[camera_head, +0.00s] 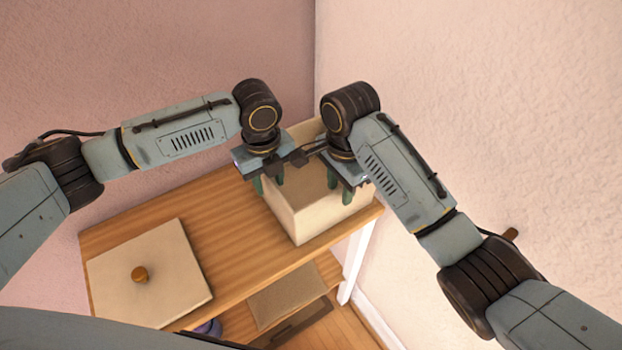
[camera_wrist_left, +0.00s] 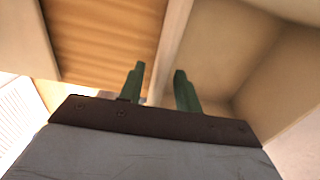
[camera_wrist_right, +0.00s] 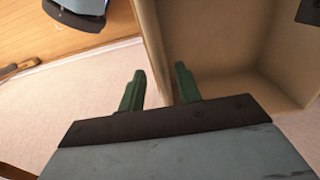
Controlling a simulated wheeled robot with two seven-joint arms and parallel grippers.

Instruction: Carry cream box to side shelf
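The cream box (camera_head: 312,216) stands upright and open-topped on the right end of a wooden shelf unit's top (camera_head: 232,262), in the corner. My left gripper (camera_head: 268,181) is over its left wall. In the left wrist view the fingers are apart, with the box wall (camera_wrist_left: 172,50) between them and a gap beside it. My right gripper (camera_head: 340,187) is over the right wall. In the right wrist view its fingers are also apart around the wall (camera_wrist_right: 153,45). The box interior (camera_wrist_right: 215,45) looks empty where visible. My arms hide the box's back part.
A cream square lid (camera_head: 170,255) with a round wooden knob (camera_head: 140,274) lies on the left of the top. Walls close in behind and on the right. A lower shelf holds a beige flat thing (camera_head: 285,295) and a partly hidden purple thing (camera_head: 209,327).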

